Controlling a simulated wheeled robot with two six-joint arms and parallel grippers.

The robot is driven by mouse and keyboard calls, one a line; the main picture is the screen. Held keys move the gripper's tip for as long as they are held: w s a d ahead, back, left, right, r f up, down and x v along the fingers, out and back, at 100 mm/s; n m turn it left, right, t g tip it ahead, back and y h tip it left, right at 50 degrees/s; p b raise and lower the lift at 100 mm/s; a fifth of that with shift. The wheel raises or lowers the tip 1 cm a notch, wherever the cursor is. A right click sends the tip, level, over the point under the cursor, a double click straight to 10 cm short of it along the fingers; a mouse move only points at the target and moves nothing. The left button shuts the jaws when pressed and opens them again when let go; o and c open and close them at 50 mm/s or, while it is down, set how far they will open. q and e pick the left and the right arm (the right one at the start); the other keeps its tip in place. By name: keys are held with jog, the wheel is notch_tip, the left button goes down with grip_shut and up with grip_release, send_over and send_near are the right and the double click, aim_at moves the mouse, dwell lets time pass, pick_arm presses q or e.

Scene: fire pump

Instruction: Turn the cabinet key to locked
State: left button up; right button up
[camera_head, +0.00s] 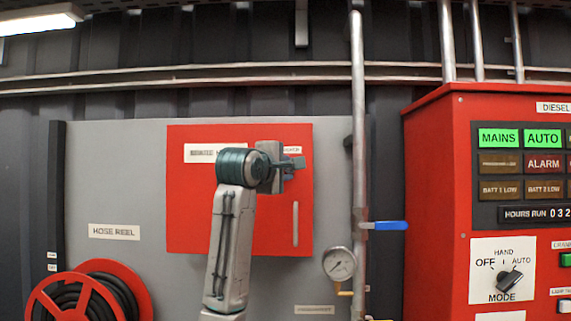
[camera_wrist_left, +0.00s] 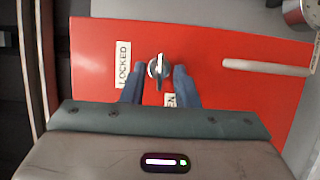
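The red cabinet door (camera_head: 190,225) is on the grey wall panel, with a vertical handle at its lower right. My left gripper (camera_head: 290,165) is at the upper right of the door, covering the key in the head view. In the left wrist view, the key (camera_wrist_left: 158,68) is a round metal lock with a bar lying roughly up and down the picture. My left fingertips (camera_wrist_left: 160,76) are open on either side of it, with small gaps. A LOCKED label (camera_wrist_left: 123,65) is left of the key; a partly hidden label ending in "EN" (camera_wrist_left: 171,100) is below it. My right gripper is not in view.
The door handle (camera_wrist_left: 265,67) is right of the key in the wrist view. A vertical pipe (camera_head: 358,130) with a blue lever (camera_head: 388,226) and a gauge (camera_head: 339,263) stands right of the door. A red pump panel (camera_head: 435,200) is farther right; a hose reel (camera_head: 90,295) is lower left.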

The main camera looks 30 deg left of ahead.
pick_arm(q)
jog(key=shift+w, duration=0.1)
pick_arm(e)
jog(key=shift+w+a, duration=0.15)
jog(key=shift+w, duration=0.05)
pick_arm(q)
grip_shut()
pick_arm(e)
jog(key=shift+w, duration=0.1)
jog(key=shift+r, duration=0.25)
pick_arm(q)
jog(key=m+g+y+p, duration=0.1)
jog(key=m+g+p, duration=0.1)
jog(key=m+p, duration=0.1)
jog(key=m+g+y+p, duration=0.1)
jog(key=m+g+p, duration=0.1)
jog(key=m+p, duration=0.2)
jog(key=r+m+g+y+p, duration=0.1)
jog(key=m+g+y+p, duration=0.1)
jog(key=m+p, duration=0.2)
jog(key=shift+w+d+m, duration=0.15)
jog(key=shift+d+m, duration=0.05)
jog(key=shift+m, duration=0.4)
jog(key=shift+w+d+m, duration=0.1)
jog(key=shift+d+m, duration=0.1)
jog(key=shift+m, duration=0.4)
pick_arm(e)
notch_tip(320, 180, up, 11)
pick_arm(q)
jog(key=shift+f, duration=0.1)
